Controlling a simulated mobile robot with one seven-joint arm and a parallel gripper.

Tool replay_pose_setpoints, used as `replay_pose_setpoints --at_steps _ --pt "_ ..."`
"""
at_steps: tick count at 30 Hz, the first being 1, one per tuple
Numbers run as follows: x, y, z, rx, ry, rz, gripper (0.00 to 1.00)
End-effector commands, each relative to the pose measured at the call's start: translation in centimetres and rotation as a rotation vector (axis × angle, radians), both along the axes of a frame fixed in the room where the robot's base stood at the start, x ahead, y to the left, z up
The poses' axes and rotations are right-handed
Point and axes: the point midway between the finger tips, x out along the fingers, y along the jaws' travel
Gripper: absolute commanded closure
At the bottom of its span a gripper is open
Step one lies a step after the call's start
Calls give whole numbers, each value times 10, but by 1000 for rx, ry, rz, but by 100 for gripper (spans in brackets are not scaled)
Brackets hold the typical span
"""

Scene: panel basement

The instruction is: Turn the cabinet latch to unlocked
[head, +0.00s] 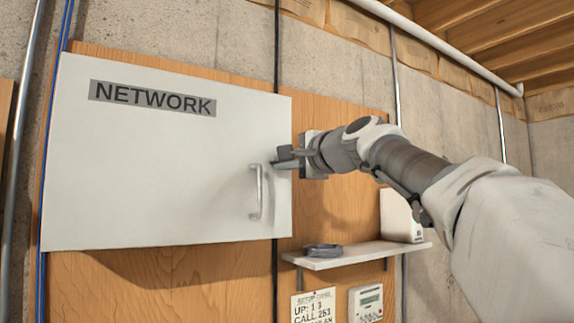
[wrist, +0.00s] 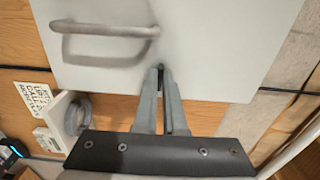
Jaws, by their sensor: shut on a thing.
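The white cabinet (head: 150,165) bears the word NETWORK, and its door looks closed. My gripper (head: 280,160) reaches in from the right, with its fingertips at the door's right edge, just above and right of the handle (head: 257,192). In the wrist view my gripper (wrist: 161,72) has its fingers close together on a small dark piece at the white door face (wrist: 210,45). That piece appears to be the cabinet latch (wrist: 161,68). The fingers hide most of it, so I cannot tell which way it is turned.
A small shelf (head: 355,255) below right of the cabinet holds a grey coil (head: 322,250) and a white box (head: 398,215). A paper note (head: 313,305) and a meter (head: 366,303) hang beneath. The wooden board below the cabinet is mostly clear.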

Motion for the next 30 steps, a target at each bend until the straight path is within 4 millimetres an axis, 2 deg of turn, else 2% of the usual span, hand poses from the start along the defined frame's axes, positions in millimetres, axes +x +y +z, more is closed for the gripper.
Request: replay_pose_setpoints --at_steps 13,15,18,19,30 --pt "0 0 0 -11 -6 0 100" --pt "0 0 0 -10 -5 0 84" --pt "0 0 0 -10 -5 0 66" --pt "0 0 0 -9 -6 0 62" --pt "-4 -3 -1 -8 -6 -1 62"
